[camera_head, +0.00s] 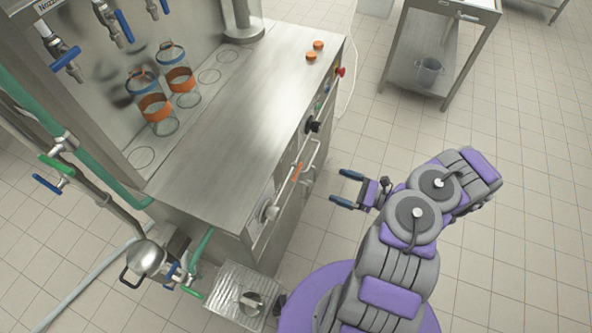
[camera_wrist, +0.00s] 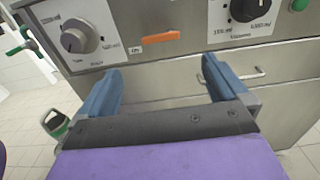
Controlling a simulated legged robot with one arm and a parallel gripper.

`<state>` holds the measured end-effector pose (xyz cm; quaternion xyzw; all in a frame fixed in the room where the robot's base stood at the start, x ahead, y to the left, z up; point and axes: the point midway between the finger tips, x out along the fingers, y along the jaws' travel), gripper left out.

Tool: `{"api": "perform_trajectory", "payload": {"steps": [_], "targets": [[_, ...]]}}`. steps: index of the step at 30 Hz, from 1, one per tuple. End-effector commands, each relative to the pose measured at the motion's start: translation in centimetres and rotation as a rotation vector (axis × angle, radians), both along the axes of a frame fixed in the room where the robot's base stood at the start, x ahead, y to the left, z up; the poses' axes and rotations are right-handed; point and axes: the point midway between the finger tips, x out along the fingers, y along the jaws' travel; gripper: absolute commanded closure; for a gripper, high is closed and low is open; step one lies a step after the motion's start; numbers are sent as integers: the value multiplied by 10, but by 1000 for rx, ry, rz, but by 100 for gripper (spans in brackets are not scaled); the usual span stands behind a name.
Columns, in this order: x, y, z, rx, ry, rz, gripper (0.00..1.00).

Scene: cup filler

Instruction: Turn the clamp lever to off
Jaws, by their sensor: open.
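The orange lever (camera_head: 297,171) is on the front panel of the steel machine, and I take it to be the clamp lever. In the wrist view the orange lever (camera_wrist: 160,38) lies nearly level, its right end slightly higher. A small label (camera_wrist: 136,53) sits below its left end; its text is too small to read surely. My gripper (camera_head: 345,188) is open and empty, to the right of the panel and apart from it. In the wrist view my gripper (camera_wrist: 163,68) faces the panel, with the lever between and just above its fingertips.
A grey knob (camera_wrist: 75,40) is left of the lever and a black knob (camera_wrist: 246,8) is right of it. A drawer handle (camera_wrist: 245,78) is below. Glass jars (camera_head: 155,105) with orange bands stand on the machine. A steel cart (camera_head: 430,70) is farther back.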

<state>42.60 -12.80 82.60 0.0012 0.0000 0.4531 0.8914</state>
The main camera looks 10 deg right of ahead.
Motion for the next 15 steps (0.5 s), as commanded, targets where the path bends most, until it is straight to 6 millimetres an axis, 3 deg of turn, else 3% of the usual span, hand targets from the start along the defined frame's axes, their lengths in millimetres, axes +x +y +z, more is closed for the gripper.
{"api": "perform_trajectory", "payload": {"steps": [15], "targets": [[59,80,-1,1,-2,7,0]]}}
